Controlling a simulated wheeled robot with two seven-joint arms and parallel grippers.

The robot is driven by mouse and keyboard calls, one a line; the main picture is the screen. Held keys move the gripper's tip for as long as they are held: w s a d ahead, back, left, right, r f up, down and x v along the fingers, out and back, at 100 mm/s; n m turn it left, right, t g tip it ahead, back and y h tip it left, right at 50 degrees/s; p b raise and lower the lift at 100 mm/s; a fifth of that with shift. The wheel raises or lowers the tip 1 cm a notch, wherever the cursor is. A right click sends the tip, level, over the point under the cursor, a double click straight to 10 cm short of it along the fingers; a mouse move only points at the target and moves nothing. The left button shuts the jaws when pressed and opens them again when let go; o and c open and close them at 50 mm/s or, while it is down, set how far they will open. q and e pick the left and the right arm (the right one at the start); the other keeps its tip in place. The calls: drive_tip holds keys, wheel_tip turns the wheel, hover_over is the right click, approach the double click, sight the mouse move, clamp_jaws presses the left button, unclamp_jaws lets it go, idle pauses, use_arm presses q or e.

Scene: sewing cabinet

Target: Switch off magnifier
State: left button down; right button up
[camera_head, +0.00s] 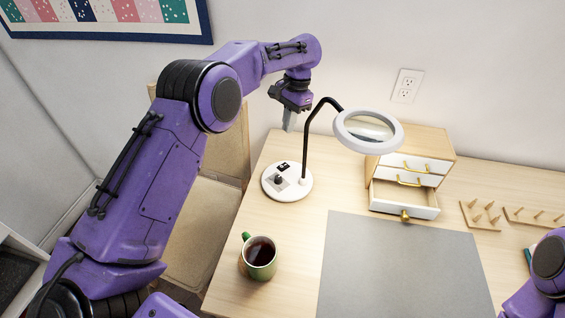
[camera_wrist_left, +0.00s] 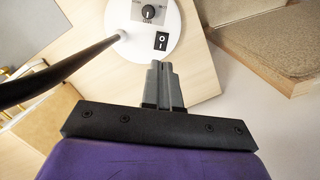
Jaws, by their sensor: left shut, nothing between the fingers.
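The magnifier lamp stands on the table with a round white base (camera_head: 288,192), a black bent neck (camera_head: 306,130) and a white ring head (camera_head: 368,130) around a lens. On the base are a black knob (camera_head: 278,178) and a black rocker switch (camera_head: 283,166); in the left wrist view the switch (camera_wrist_left: 162,41) is marked O and I. My left gripper (camera_head: 290,125) is shut and empty, pointing down behind the base; in the left wrist view its fingertips (camera_wrist_left: 159,66) appear just below the switch. I cannot tell whether they touch. My right gripper is not in view; only part of that arm shows.
A green mug (camera_head: 259,257) with dark liquid stands at the front left. A grey mat (camera_head: 400,270) covers the middle front. A small wooden drawer cabinet (camera_head: 428,150) has its lower drawer open. Pegged wooden racks (camera_head: 480,215) lie at right.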

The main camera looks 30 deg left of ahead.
sight(282, 169)
use_arm(q)
drive_tip(key=f, duration=0.4)
drive_tip(key=s+f+p, duration=0.1)
drive_tip(key=f, duration=0.4)
drive_tip(key=s+f, duration=0.1)
drive_tip(key=f, duration=0.4)
drive_tip(key=shift+s+a+p, duration=0.1)
drive_tip(key=shift+a+p, duration=0.25)
drive_tip(key=shift+a, duration=0.05)
drive_tip(key=shift+d, duration=0.1)
